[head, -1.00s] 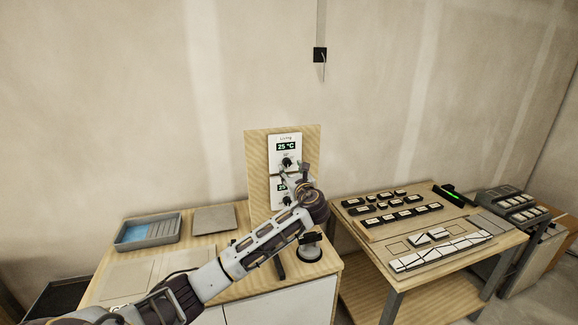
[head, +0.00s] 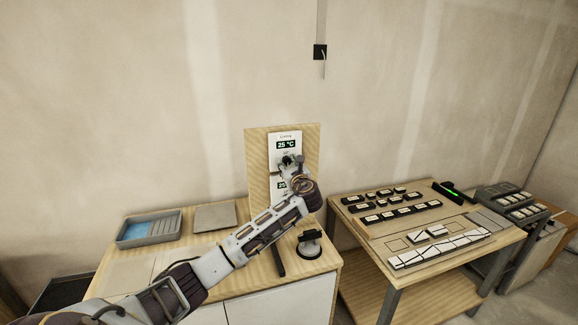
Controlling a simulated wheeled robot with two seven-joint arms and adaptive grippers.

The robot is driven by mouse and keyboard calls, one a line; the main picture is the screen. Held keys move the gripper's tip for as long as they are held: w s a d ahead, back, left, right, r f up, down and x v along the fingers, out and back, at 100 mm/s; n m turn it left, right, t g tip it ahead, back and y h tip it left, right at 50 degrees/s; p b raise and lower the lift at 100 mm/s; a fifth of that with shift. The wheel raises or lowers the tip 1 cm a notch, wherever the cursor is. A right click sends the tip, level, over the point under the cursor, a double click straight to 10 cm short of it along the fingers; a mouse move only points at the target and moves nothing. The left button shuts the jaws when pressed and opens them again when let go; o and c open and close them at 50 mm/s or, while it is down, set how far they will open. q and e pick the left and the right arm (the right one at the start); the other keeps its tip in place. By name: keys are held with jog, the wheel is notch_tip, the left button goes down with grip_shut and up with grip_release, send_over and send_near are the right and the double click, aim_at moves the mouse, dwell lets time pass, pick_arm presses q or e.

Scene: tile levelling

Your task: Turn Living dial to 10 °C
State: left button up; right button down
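The Living thermostat (head: 285,138) is the upper white unit on an upright wooden board. Its display (head: 286,145) reads 25 °C. Its black dial (head: 286,161) sits below the display and is partly covered by my gripper. My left gripper (head: 291,165) is at the dial, with its fingers up against or around it. I cannot tell whether the fingers touch the dial or how far they are apart. A second display (head: 282,185) lower on the board is partly hidden behind my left arm. My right gripper is not in view.
The wooden board (head: 257,170) stands at the back of a wooden-topped cabinet. A grey tray (head: 150,230) and a flat grey plate (head: 214,217) lie to its left. A black-handled suction cup (head: 309,245) stands in front. A table (head: 372,260) with several tiles is at right.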

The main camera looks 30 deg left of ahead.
pick_arm(q)
jog(key=c, duration=0.7)
